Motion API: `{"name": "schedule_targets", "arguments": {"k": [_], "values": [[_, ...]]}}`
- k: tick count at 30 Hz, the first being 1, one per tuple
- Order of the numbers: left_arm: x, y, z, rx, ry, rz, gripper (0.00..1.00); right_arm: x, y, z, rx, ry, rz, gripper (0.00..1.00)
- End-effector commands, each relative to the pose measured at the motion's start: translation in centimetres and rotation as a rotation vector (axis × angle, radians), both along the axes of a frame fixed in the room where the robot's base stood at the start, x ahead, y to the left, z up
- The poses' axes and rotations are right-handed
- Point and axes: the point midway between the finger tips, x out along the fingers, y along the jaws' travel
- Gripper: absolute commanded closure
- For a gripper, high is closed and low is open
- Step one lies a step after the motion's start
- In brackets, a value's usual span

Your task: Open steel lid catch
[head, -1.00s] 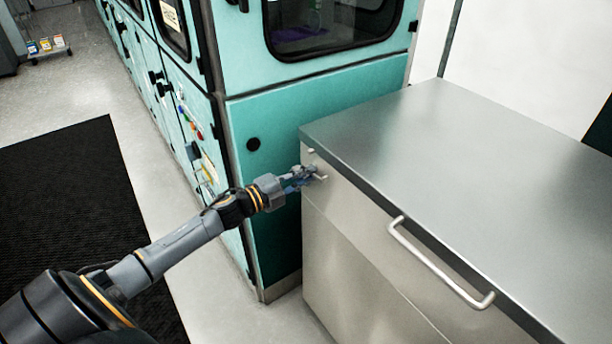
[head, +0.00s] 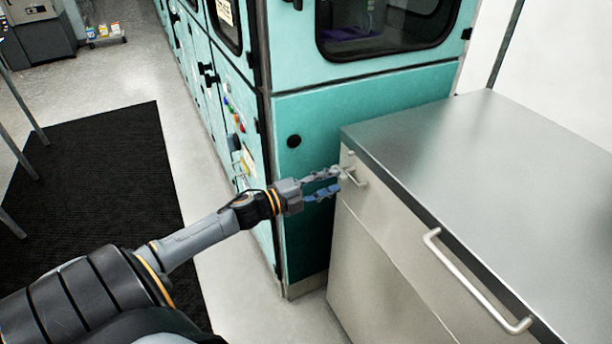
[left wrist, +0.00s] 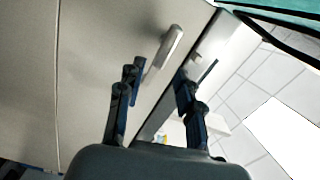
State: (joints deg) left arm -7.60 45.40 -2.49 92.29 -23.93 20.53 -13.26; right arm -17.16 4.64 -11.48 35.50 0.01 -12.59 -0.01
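The steel lid catch (head: 356,181) is a small pale lever on the front face of the steel chest (head: 380,235), near its left corner and just below the lid edge. It also shows in the left wrist view (left wrist: 164,50), ahead of the fingertips. My left gripper (head: 336,181) is at the catch, with its two fingers apart and a gap between them. In the left wrist view my left gripper (left wrist: 157,80) is open; the catch lies in line with the gap. Whether a fingertip touches it, I cannot tell. The lid (head: 480,150) lies flat on the chest. My right gripper is out of view.
A long bar handle (head: 475,285) sticks out of the chest front, right of the catch. A teal cabinet (head: 330,120) stands close behind and left of the chest. A black mat (head: 95,180) lies on the open floor at left.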

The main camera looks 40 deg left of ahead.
Motion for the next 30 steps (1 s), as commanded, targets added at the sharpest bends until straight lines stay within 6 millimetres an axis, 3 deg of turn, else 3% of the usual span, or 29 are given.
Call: {"name": "schedule_targets", "arguments": {"k": [6,12,26,30], "values": [[-3.6,1.4,-0.2,-0.001,0.004,0.001,0.64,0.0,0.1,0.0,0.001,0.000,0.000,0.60],[-5.9,2.4,-0.1,0.000,0.002,0.001,0.64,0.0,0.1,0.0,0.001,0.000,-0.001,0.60],[-7.0,2.9,0.0,0.000,-0.001,-0.001,0.64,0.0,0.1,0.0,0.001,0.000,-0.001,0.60],[-6.9,2.9,-0.3,0.010,-0.013,0.000,0.89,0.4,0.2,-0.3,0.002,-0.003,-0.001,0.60]]}}
